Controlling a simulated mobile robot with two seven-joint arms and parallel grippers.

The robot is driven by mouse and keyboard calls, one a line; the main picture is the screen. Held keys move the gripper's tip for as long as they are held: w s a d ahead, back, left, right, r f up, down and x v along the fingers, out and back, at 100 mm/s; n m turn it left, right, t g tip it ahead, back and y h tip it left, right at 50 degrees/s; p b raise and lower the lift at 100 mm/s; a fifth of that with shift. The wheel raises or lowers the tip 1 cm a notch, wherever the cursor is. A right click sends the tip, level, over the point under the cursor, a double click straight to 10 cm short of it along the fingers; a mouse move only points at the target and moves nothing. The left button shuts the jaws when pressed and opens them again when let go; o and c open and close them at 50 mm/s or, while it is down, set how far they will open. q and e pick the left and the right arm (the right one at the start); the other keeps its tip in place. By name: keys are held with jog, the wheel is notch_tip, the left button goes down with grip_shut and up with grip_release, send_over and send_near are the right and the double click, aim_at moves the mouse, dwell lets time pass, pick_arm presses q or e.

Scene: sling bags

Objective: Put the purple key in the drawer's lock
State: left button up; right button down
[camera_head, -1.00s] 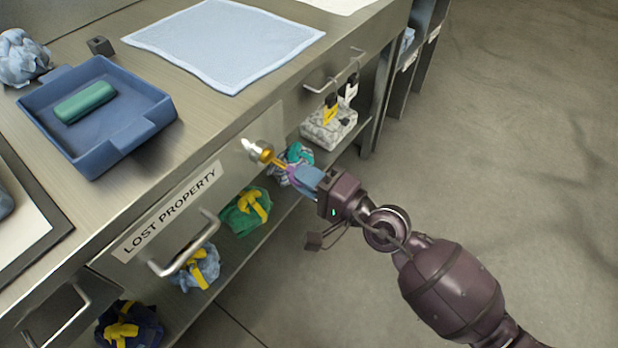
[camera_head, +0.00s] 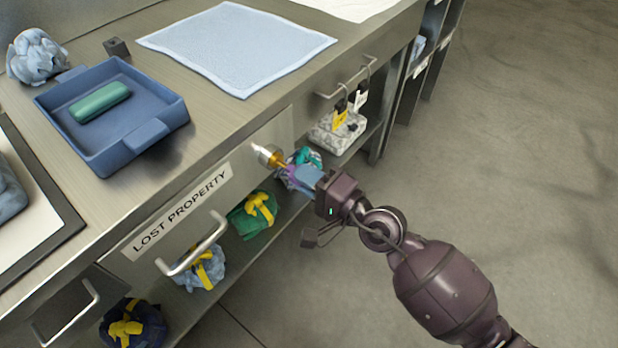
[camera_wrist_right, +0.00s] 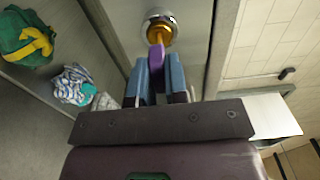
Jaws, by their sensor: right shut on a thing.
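The purple key (camera_head: 291,172) has a purple head and a gold shaft that points at the drawer's round silver lock (camera_head: 262,153). My right gripper (camera_head: 300,177) is shut on its purple head, in front of the drawer face. In the right wrist view the purple key (camera_wrist_right: 156,60) stands between the blue fingers of my right gripper (camera_wrist_right: 157,75). Its gold end overlaps the lock (camera_wrist_right: 160,18); how deep it sits I cannot tell. The drawer (camera_head: 185,215) is shut and carries a LOST PROPERTY label and a bar handle. My left gripper is not in view.
A blue tray (camera_head: 70,135) with a green case (camera_head: 100,102) and a pale blue cloth (camera_head: 235,48) lie on the counter. Tied bundles, one of them green (camera_head: 245,220), sit on the shelf below. Tags hang from a rail (camera_head: 345,80) to the right. The floor at right is clear.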

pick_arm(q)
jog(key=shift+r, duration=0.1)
pick_arm(e)
jog(key=shift+w+a, duration=0.4)
jog(key=shift+a, duration=0.2)
jog(key=c, duration=1.1)
grip_release()
jog(key=shift+o, duration=0.2)
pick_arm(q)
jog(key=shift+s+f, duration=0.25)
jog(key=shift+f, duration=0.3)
pick_arm(e)
jog(key=v, duration=1.1)
